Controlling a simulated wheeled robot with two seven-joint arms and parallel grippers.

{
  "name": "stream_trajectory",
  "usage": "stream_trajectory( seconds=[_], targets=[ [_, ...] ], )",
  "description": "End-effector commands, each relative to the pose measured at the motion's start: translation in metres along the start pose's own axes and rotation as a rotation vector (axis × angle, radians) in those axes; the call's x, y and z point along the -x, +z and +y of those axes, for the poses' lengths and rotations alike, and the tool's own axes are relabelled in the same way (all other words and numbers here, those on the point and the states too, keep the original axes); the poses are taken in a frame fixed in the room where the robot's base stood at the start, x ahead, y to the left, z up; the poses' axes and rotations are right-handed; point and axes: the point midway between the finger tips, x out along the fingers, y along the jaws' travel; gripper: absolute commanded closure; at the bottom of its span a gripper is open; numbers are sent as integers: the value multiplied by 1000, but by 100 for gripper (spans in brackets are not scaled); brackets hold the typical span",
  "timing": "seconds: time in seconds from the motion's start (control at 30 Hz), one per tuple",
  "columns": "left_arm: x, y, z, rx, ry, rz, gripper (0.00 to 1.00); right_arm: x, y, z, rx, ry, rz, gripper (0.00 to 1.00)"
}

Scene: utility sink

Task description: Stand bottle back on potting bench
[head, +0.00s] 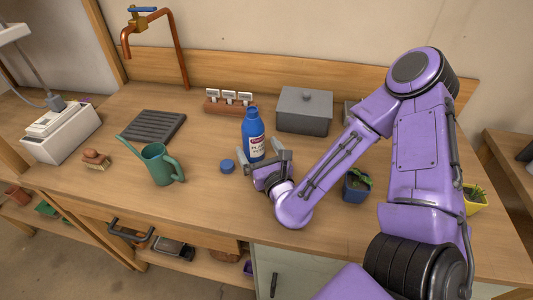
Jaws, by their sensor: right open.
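A blue bottle (252,133) with a white label stands upright on the wooden potting bench (215,205). Its top shows no cap, and a round blue cap (227,166) lies on the bench to its left. My right gripper (263,164) is open at the base of the bottle, on the near side. Its fingers reach close to the bottle's lower part. I cannot tell whether they touch it. My left gripper is not in the view.
A green watering can (160,164) stands left of the cap, with a dark slatted tray (152,127) behind it. A grey lidded box (304,111) and a wooden label rack (229,103) stand behind the bottle. A blue plant pot (355,188) is right of my gripper.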

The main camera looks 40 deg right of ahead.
Motion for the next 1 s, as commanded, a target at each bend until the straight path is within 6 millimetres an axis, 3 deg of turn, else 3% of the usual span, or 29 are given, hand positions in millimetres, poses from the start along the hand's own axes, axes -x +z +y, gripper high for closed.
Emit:
stream_trajectory(
  seconds=[0.1,0.2,0.4,1.0],
  targets=[
    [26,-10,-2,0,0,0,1,19,8,0,7,0,4,5],
    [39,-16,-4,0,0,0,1,35,7,0,2,1,7,5],
    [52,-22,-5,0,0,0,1,55,4,0,5,0,0,5],
    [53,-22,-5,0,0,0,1,61,0,0,0,-1,0,5]
  ],
)
